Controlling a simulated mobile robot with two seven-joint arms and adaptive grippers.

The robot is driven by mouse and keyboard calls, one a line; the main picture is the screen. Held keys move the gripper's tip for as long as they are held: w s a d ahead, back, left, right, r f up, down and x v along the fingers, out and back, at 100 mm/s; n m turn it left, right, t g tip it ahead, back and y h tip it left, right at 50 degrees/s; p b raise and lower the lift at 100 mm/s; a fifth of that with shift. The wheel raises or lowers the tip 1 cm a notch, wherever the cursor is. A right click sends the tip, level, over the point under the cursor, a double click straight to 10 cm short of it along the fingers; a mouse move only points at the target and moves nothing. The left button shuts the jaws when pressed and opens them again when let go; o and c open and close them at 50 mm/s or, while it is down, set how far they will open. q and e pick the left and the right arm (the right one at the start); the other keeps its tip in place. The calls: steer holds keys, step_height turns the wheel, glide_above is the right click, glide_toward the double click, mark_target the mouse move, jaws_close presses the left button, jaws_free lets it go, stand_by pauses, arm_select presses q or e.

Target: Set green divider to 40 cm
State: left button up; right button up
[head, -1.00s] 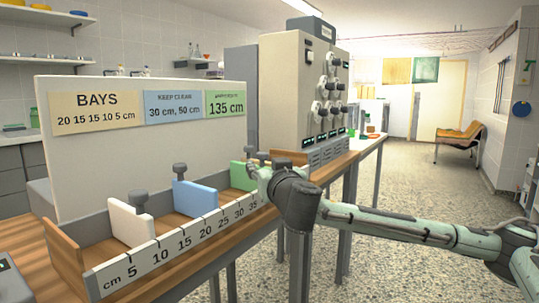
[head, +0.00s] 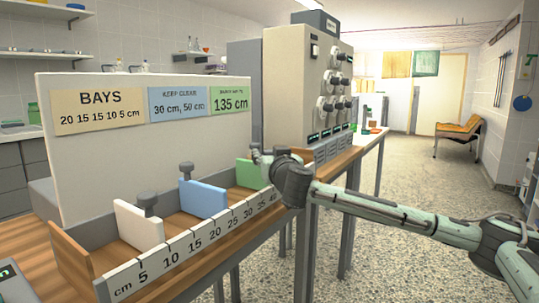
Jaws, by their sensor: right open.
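The green divider (head: 247,173) stands upright in the long bin, toward its far end, near the high end of the cm scale (head: 195,241). Its exact reading is hard to tell because my arm and gripper cover its right side and the scale beyond 40. My right gripper (head: 261,158) is at the top right of the green divider, open, with its fingers small and partly hidden by my wrist. I cannot tell whether it touches the divider. The blue divider (head: 204,198) and white divider (head: 138,224) stand nearer, each with a dark knob. My left gripper is out of view.
A sign board (head: 150,135) behind the bin reads BAYS 20 15 15 10 5 cm, KEEP CLEAR 30 cm, 50 cm, and 135 cm on a green card. A beige cabinet with knobs (head: 307,90) stands beyond the bin. The floor (head: 430,200) at right is open.

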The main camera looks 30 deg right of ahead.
jaws_close()
stand_by(0.3)
